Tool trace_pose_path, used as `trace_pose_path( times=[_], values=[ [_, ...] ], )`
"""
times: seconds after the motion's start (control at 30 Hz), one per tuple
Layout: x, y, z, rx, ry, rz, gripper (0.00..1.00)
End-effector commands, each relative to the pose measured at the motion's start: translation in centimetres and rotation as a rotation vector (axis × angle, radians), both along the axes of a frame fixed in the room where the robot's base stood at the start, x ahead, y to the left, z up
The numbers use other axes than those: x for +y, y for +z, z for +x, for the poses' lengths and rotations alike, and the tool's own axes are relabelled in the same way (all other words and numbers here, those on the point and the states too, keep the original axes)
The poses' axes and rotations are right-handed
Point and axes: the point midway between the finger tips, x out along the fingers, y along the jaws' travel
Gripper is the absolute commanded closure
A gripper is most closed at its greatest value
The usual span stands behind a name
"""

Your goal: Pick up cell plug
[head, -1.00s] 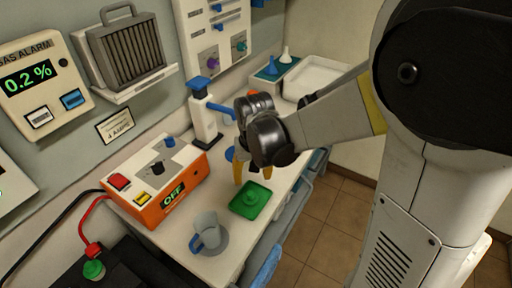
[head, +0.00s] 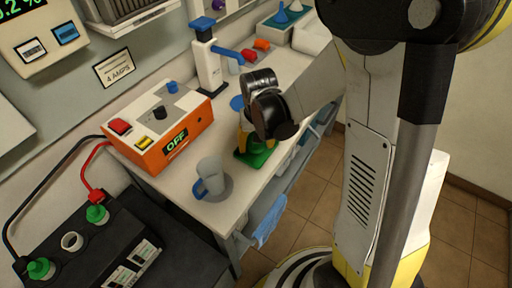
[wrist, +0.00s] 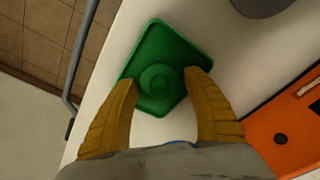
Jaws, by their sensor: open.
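The green cell plug (wrist: 158,82) sits in a small green tray (wrist: 152,38) on the white bench, shown in the wrist view. My gripper (wrist: 161,74) is open, with its two yellow fingers over the tray on either side of the plug. I cannot tell whether the fingers touch it. In the head view my gripper (head: 254,140) is over the green tray (head: 262,159) and hides the plug. A black battery (head: 182,262) at lower left has green plugs (head: 97,214) and one open white-rimmed hole (head: 72,241).
A grey jug with a blue handle (head: 210,176) stands left of the tray. An orange charger reading OFF (head: 165,130) is behind it. A white stand with a blue arm (head: 208,65) is farther back. The bench's front edge is close to the tray.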

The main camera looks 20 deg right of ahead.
Motion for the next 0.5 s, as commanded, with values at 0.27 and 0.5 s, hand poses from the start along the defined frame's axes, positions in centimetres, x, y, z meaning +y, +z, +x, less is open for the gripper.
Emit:
trace_pose_path(
  times=[0.27,0.5],
  values=[
    [-0.01,0.11,-0.01,0.000,0.000,0.000,0.72],
    [-0.01,0.12,-0.01,0.000,0.000,0.000,0.72]
  ],
)
